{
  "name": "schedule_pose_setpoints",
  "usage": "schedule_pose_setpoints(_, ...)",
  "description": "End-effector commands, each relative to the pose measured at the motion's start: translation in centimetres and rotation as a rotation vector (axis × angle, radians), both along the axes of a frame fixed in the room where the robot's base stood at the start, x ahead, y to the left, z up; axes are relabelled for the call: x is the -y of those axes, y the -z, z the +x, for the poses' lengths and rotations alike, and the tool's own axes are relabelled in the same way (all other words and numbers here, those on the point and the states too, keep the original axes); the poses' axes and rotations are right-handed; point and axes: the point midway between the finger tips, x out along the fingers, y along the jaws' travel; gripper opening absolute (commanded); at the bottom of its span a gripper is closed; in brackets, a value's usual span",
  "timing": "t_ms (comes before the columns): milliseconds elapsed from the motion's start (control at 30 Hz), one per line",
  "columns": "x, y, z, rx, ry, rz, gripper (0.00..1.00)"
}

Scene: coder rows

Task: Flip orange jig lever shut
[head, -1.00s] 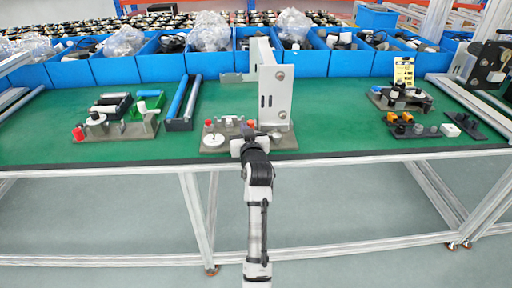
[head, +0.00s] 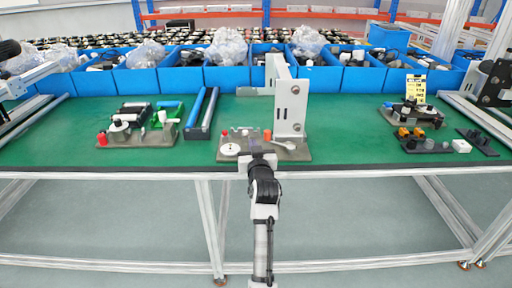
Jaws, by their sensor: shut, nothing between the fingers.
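A grey jig plate (head: 228,156) lies at the front edge of the green bench, in front of my arm. It carries a small orange-red upright piece (head: 267,135), a white disc (head: 230,149) and a pale lever-like part (head: 286,145) at the right. Which of these belongs to the orange lever, and whether it is open, is too small to tell. My gripper (head: 262,158) is shut and empty at the front edge of this plate. It hides part of the plate's front, and I cannot tell whether it touches anything.
A second fixture with orange pieces (head: 404,132) sits at the right, below a yellow card (head: 415,88). Blue bins (head: 225,78) line the back. Bare green bench (head: 345,130) lies right of the bracket.

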Motion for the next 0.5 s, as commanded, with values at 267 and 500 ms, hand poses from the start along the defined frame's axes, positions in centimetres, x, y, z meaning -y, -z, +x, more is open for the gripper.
schedule_pose_setpoints(267, -3.6, 0.3, -5.8, 0.001, -0.004, -0.001, 0.00)
schedule_pose_setpoints(500, -5.0, 0.1, -8.2, 0.001, -0.002, 0.000, 0.00)
